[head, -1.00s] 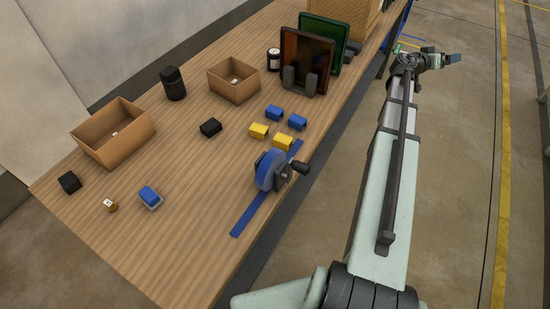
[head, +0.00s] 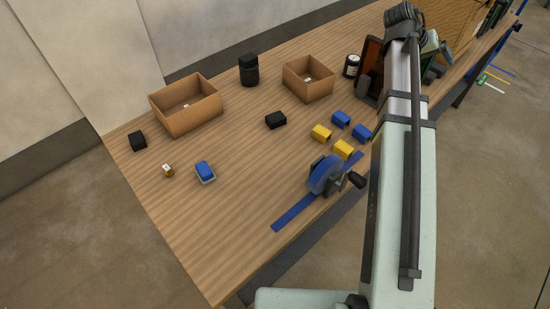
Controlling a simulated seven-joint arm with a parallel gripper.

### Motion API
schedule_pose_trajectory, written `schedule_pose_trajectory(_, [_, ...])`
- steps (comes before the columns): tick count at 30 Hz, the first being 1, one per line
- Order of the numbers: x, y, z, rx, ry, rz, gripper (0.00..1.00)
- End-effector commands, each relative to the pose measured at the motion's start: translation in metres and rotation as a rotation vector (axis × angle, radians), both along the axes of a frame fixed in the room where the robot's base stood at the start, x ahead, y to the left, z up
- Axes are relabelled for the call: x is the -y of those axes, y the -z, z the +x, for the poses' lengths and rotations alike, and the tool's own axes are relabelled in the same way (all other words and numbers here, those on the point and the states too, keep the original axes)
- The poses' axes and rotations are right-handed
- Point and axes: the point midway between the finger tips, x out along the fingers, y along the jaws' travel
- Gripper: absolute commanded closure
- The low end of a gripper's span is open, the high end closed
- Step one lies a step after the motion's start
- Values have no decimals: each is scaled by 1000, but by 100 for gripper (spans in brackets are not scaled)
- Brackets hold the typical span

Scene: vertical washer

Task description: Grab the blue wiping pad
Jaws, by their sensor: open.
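A small blue pad-like block (head: 204,168) sits on a light grey base on the wooden table, left of centre. Two other blue pieces, one farther back (head: 341,118) and one nearer (head: 361,132), lie near the table's right edge beside yellow ones. I cannot tell for certain which blue piece is the wiping pad. My gripper (head: 446,52) is small and partly hidden at the far end of my arm, at upper right. It is open and well away from all these blue pieces.
A blue-strip dispenser (head: 325,174) stands at the near table edge. Two open cardboard boxes, left (head: 187,123) and right (head: 310,92), a black canister (head: 249,70) and black blocks (head: 276,120) stand behind. Dark panels (head: 370,62) stand partly behind my arm.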

Motion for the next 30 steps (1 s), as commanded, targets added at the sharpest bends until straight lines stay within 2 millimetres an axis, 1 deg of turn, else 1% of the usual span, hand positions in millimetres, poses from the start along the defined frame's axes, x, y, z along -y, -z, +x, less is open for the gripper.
schedule_pose_trajectory(1, [-13, 1, 0, -5, -13, 19, 6])
schedule_pose_trajectory(5, [-45, 9, 2, 14, -18, 87, 6])
schedule_pose_trajectory(8, [-74, 18, 4, 48, -7, 152, 6])
schedule_pose_trajectory(11, [-108, 28, 5, 86, 12, 228, 6])
schedule_pose_trajectory(14, [-150, 39, 4, 121, 40, 324, 6])
schedule_pose_trajectory(15, [-170, 44, 2, 135, 54, 368, 6])
schedule_pose_trajectory(17, [-203, 52, -2, 150, 79, 439, 6])
schedule_pose_trajectory(18, [-226, 57, -5, 158, 100, 489, 6])
schedule_pose_trajectory(19, [-242, 61, -9, 162, 115, 527, 6])
schedule_pose_trajectory(20, [-260, 64, -13, 163, 132, 563, 6])
schedule_pose_trajectory(21, [-282, 69, -18, 162, 155, 611, 6])
schedule_pose_trajectory(23, [-315, 74, -28, 157, 193, 679, 6])
schedule_pose_trajectory(24, [-337, 78, -36, 149, 220, 723, 6])
schedule_pose_trajectory(26, [-369, 83, -49, 133, 262, 785, 6])
schedule_pose_trajectory(27, [-390, 85, -59, 118, 293, 824, 6])
schedule_pose_trajectory(29, [-420, 89, -75, 91, 338, 877, 6])
schedule_pose_trajectory(30, [-440, 91, -86, 69, 371, 910, 6])
